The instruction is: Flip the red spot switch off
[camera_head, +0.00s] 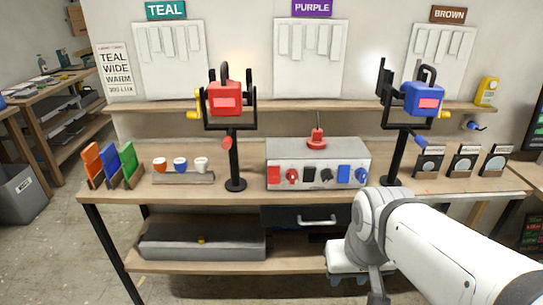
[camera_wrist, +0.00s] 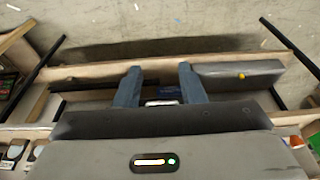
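A grey control box (camera_head: 318,163) sits on the bench, with a red rocker switch (camera_head: 274,175) at the left of its front. A red knob (camera_head: 292,175) is beside it; black and blue controls sit further right. My gripper (camera_head: 358,284) is low in front of the bench, right of and below the box. In the wrist view my gripper (camera_wrist: 160,86) has its two fingers apart, with nothing visibly held. The switch is not visible there.
A blue spot lamp (camera_head: 425,98) stands at right. A drawer handle (camera_head: 316,221) sticks out below the box. A grey case (camera_head: 202,243) lies on the lower shelf.

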